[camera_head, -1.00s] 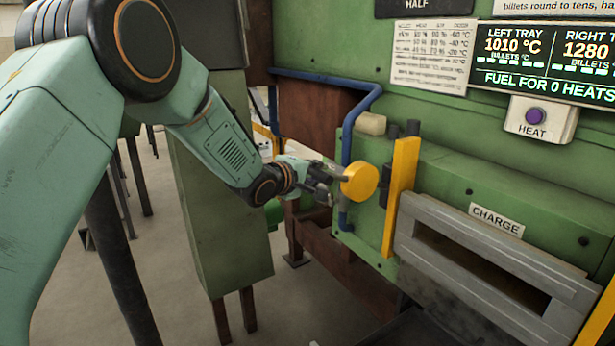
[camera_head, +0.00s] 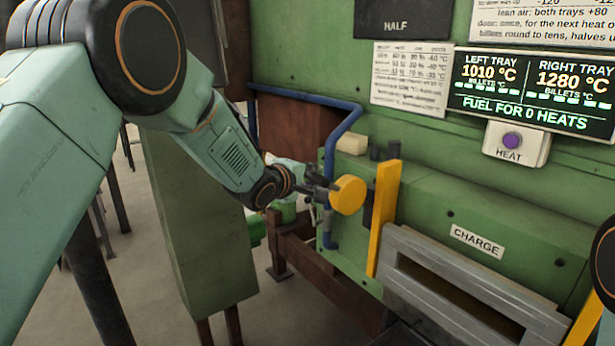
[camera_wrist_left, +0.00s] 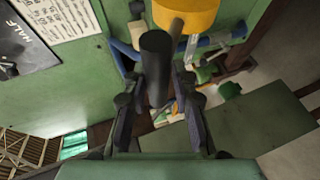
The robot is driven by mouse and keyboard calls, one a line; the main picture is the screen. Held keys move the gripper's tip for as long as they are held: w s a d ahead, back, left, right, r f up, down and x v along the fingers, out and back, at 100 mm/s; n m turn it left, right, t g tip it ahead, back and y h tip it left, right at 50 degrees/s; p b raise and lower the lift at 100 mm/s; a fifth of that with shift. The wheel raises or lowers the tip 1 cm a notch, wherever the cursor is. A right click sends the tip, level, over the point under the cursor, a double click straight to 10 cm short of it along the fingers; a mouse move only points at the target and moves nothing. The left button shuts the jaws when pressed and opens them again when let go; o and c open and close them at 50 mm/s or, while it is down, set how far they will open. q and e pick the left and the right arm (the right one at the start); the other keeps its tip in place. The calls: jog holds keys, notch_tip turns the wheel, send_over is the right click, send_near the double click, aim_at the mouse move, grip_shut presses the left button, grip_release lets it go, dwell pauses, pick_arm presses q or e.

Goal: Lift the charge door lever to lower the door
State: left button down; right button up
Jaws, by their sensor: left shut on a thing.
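The charge door lever has a round yellow hub (camera_head: 348,194) on the green furnace wall, left of the CHARGE label (camera_head: 477,240). In the left wrist view its yellow hub (camera_wrist_left: 186,14) is at the top, and its dark cylindrical grip (camera_wrist_left: 157,62) points toward me. My left gripper (camera_head: 318,190) is beside the hub, shut on the lever; in the wrist view its fingers (camera_wrist_left: 157,90) stand on both sides of the grip. Below the label is a grey frame (camera_head: 470,285) around a dark slot. My right gripper is not in view.
A yellow upright bar (camera_head: 384,215) stands just right of the hub, and a blue pipe (camera_head: 330,160) runs close to its left. A purple HEAT button (camera_head: 512,140) and the temperature display (camera_head: 535,90) are higher right. A green cabinet (camera_head: 200,220) stands below my left arm.

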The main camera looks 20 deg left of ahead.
pick_arm(q)
jog(key=shift+w+r, duration=0.25)
jog(key=shift+r, duration=0.5)
jog(key=c, duration=1.4)
grip_release()
jog(key=shift+d, duration=0.1)
jog(key=shift+o, duration=1.2)
jog(key=shift+w+d+f, duration=0.1)
jog(key=shift+f, duration=0.2)
jog(key=v, duration=1.2)
jog(key=shift+f, duration=0.15)
